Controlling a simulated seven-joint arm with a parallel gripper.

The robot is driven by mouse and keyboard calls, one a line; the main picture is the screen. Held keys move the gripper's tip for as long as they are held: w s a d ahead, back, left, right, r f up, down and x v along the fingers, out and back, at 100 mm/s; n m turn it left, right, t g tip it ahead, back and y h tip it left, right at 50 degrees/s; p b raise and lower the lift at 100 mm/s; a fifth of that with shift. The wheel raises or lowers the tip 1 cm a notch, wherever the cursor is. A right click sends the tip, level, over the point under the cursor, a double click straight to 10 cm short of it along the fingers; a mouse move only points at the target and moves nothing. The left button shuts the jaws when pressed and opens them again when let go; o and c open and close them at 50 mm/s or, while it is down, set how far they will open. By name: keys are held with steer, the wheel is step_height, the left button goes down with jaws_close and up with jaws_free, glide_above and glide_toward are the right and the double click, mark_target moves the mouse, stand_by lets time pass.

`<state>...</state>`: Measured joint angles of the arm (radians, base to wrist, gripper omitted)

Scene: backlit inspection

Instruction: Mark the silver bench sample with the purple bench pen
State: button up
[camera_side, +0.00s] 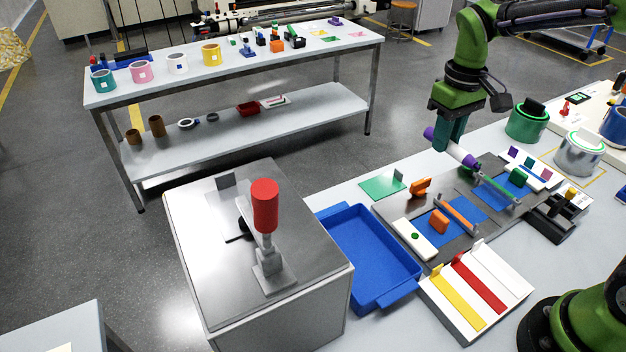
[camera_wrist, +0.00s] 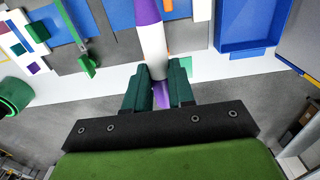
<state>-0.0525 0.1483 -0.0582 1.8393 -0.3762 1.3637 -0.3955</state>
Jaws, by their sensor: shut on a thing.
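My gripper (camera_side: 448,135) is shut on the purple bench pen (camera_side: 457,151), a white barrel with purple ends. The pen is tilted, its lower purple end pointing down to the right over the fixture plate. In the wrist view my gripper (camera_wrist: 158,88) clasps the pen (camera_wrist: 154,48), with a purple part reaching the top edge. A silver can-shaped thing (camera_side: 577,157) with a green rim stands on the bench to the right, apart from the pen. It may be the silver bench sample; I cannot tell for sure.
A dark fixture plate (camera_side: 397,216) with blue patches, an orange bar (camera_side: 456,213) and a green bar (camera_side: 497,190) lies below. A green can (camera_side: 526,124) and a blue can (camera_side: 616,126) flank the silver one. A blue tray (camera_side: 372,262) is at front left.

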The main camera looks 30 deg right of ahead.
step_height(320, 180, up, 20)
steer(key=r+t, duration=0.1)
steer(key=t, duration=0.2)
steer(key=w+a+f+n+t+y, duration=0.1)
steer(key=w+a+f+n+y, duration=0.1)
steer(key=a+f+n+y, duration=0.5)
steer(key=w+a+n+y, duration=0.15)
steer(key=a+n, duration=0.35)
steer(key=a, duration=0.5)
steer(key=a+r+n+g+y, duration=0.3)
steer(key=a+n+g+y, duration=0.15)
steer(key=a, duration=0.55)
steer(key=a+r+n+g+y, duration=0.3)
steer(key=a+n+g, duration=0.3)
steer(key=a, duration=0.5)
steer(key=shift+y, duration=0.3)
steer(key=f, duration=0.5)
steer(key=shift+d, duration=0.2)
